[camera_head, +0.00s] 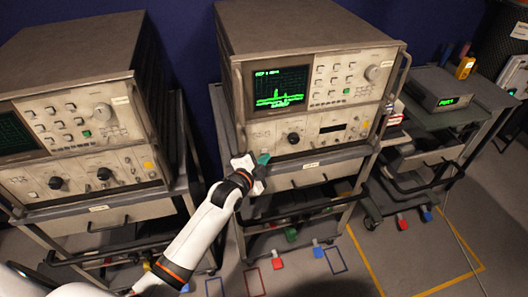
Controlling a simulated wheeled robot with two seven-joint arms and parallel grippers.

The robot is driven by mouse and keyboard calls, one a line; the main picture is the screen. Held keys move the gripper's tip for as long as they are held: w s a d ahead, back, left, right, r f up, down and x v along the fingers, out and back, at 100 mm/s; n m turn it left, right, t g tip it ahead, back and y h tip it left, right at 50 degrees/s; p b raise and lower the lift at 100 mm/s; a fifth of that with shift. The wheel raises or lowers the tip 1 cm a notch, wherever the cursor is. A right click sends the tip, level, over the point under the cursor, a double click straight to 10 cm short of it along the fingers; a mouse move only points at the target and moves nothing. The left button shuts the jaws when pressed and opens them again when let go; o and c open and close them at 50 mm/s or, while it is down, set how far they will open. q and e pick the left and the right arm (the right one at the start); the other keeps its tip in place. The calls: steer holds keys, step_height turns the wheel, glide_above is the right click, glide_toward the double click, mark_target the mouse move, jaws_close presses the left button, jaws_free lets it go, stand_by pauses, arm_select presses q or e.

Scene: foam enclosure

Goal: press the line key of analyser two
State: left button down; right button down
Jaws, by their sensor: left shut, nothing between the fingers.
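One analyser (310,62), a grey-beige box with a lit green trace screen (281,88), stands on a cart in the middle. A second analyser (75,125) stands at the left, its screen partly cut off by the picture edge. The labels are too small to read, so I cannot tell which is number two. My left gripper (258,163) is shut and empty at the lower left corner of the middle analyser's front panel. It covers that corner, and I cannot make out a line key there. Contact with the panel cannot be told. My right gripper is out of view.
The middle cart's drawer (313,172) and push handle lie just below my gripper. At the right, a smaller cart holds a grey box with a green display (448,101). Cables and coloured floor tape (405,288) show below. Bare floor lies at the front right.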

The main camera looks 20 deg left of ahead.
arm_select(q)
steer(key=shift+w+a, duration=0.1)
steer(key=shift+w, duration=0.05)
steer(key=shift+w+a, duration=0.1)
steer(key=shift+w, duration=0.05)
steer(key=shift+r, duration=0.2)
steer(key=shift+w+a+r, duration=0.2)
steer(key=shift+a, duration=0.05)
stand_by(0.6)
steer(key=shift+w+a+r, duration=0.15)
steer(key=shift+w+a, duration=0.05)
steer(key=shift+w, duration=0.05)
stand_by(0.6)
steer(key=shift+s+d+p, duration=0.15)
steer(key=shift+d+p, duration=0.05)
steer(key=shift+p, duration=0.2)
steer(key=shift+s+d+f, duration=0.1)
steer(key=shift+f, duration=0.25)
steer(key=shift+s+d, duration=0.15)
